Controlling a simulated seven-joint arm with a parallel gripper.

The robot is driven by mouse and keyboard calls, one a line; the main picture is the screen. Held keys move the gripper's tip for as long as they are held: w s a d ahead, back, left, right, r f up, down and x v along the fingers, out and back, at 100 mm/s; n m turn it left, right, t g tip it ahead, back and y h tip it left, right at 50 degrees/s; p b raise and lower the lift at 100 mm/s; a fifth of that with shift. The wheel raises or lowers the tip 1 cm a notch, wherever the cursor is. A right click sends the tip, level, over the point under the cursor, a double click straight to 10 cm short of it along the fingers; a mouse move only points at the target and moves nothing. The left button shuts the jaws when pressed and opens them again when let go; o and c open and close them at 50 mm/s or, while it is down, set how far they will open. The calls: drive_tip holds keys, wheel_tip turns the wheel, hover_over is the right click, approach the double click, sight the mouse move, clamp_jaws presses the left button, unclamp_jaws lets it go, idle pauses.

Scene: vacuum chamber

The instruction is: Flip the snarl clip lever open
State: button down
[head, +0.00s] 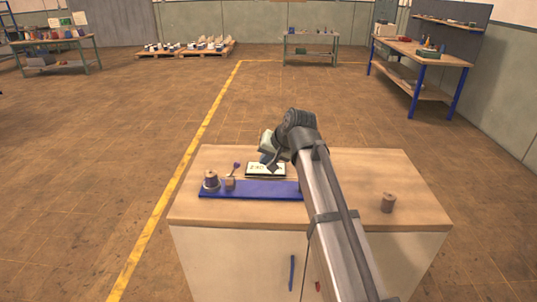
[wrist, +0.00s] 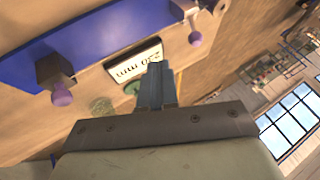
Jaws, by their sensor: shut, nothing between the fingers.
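The blue base plate (head: 250,190) lies along the wooden bench top. A small brown block (head: 230,184) near its left end carries a lever with a purple knob (head: 237,165). In the wrist view two purple-knobbed levers show at the plate: one on a dark block (wrist: 60,92) at the left and one (wrist: 195,39) at the upper right. I cannot tell which is the snarl clip lever. My gripper (head: 269,165) is shut and empty above the bench; its closed fingers (wrist: 155,78) point between the two levers, with no contact visible. My arm hides the plate's right part.
A printed card (head: 266,170) lies behind the plate, close to my fingers. A dark-topped brown spool (head: 211,181) stands at the plate's left end. A brown cylinder (head: 388,203) stands on the bench (head: 345,180) at the right. The bench's rear right is clear.

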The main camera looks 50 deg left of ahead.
sight(234, 170)
drive_tip(key=s+a+f, duration=0.2)
drive_tip(key=a+f, duration=0.2)
drive_tip(key=a, duration=0.2)
drive_tip(key=shift+a, duration=0.15)
drive_tip(key=shift+s+a+r, duration=0.1)
drive_tip(key=shift+s, duration=0.05)
idle(0.3)
drive_tip(key=shift+s+a+r+t+h, duration=0.1)
drive_tip(key=shift+s+r+t+h, duration=0.05)
drive_tip(key=shift+t+h, duration=0.15)
